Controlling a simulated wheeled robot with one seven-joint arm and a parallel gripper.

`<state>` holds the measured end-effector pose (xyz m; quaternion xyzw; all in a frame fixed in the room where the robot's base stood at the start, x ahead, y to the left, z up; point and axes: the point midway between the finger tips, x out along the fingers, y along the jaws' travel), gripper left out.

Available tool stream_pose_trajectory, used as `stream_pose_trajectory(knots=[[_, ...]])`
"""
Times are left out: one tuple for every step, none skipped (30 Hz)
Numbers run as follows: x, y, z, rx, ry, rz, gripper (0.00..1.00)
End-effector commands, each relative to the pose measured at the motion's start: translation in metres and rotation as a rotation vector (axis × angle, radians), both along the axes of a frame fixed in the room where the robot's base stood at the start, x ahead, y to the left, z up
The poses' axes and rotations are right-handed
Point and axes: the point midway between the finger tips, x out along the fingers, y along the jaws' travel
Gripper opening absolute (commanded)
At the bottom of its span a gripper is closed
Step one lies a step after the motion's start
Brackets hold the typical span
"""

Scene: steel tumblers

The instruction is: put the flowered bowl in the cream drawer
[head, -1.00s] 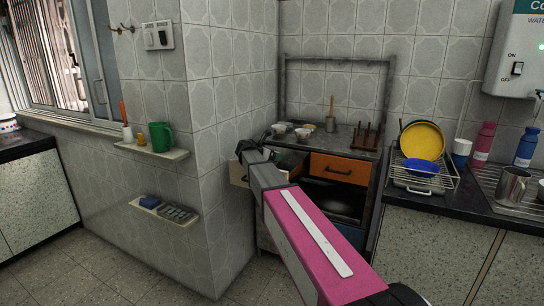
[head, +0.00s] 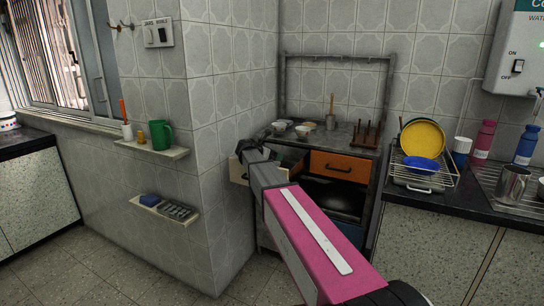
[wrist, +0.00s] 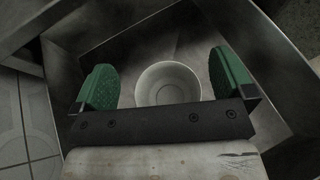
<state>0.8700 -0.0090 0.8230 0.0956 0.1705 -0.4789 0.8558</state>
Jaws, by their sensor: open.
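A pale round bowl (wrist: 168,84) lies upright on the floor of the open drawer (wrist: 75,42) in the wrist view. Only its inside and rim show, so I cannot tell whether it is the flowered one. My gripper (wrist: 161,72) is open, with its green fingers apart on either side of the bowl and nothing held between them. In the head view, the cream drawer (head: 238,172) is pulled out at the left of the old cabinet, and my gripper's dark end (head: 251,150) is over it. My arm hides much of the drawer and its contents.
Small bowls (head: 303,131) and a pestle and mortar (head: 331,115) stand on the cabinet top. Beside the cream drawer is a shut orange drawer (head: 338,166). The tiled wall corner is close on the left. A dish rack (head: 423,180) stands on the right counter.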

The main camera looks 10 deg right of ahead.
Motion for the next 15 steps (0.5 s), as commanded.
stream_pose_trajectory(knots=[[0.0,0.0,0.005,0.0,-0.001,0.0,1.0],[0.0,0.0,0.008,0.0,-0.001,0.0,1.0],[-0.002,0.002,0.011,0.0,0.0,0.001,1.0],[-0.005,0.007,0.012,0.0,0.0,0.001,1.0],[-0.008,0.012,0.014,0.0,0.0,0.001,1.0],[-0.012,0.018,0.017,0.0,0.0,0.003,1.0],[-0.016,0.023,0.02,0.0,0.0,0.003,1.0],[-0.019,0.028,0.022,0.0,0.0,0.002,1.0],[-0.023,0.035,0.026,0.0,-0.001,0.002,1.0],[-0.026,0.04,0.028,0.001,-0.001,0.003,1.0],[-0.029,0.045,0.031,0.001,-0.001,0.003,1.0],[-0.033,0.052,0.034,0.0,-0.001,0.002,1.0],[-0.036,0.056,0.036,0.0,-0.001,0.002,1.0],[-0.039,0.061,0.038,0.0,-0.001,0.002,1.0],[-0.042,0.067,0.041,0.001,-0.001,0.003,1.0]])
